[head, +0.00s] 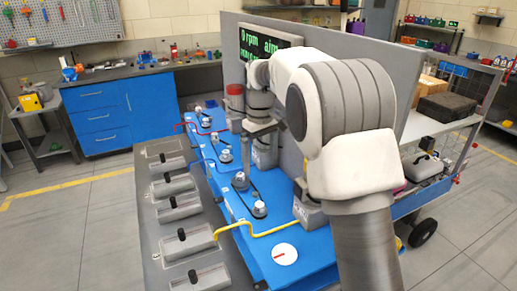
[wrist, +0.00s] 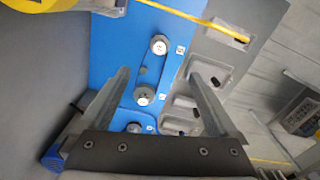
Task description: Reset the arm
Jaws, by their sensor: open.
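My gripper (wrist: 160,76) is open, with its two fingers spread wide in the wrist view and nothing between them. In the head view my gripper (head: 258,150) hangs fingers down above the blue board (head: 235,212), beside the grey upright panel. My white arm reaches over from the right and hides part of the board and panel. In the wrist view the blue board (wrist: 125,45) lies beneath the fingers, with round pulleys (wrist: 158,46) on it. I cannot tell the exact height of the fingertips above it.
A grey strip (head: 150,225) with several recessed black-handled parts runs along the board's left side. A yellow cable (head: 262,233) crosses to the board. A dark screen (head: 268,45) with green text is on the grey panel (head: 320,45). Floor is clear at left.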

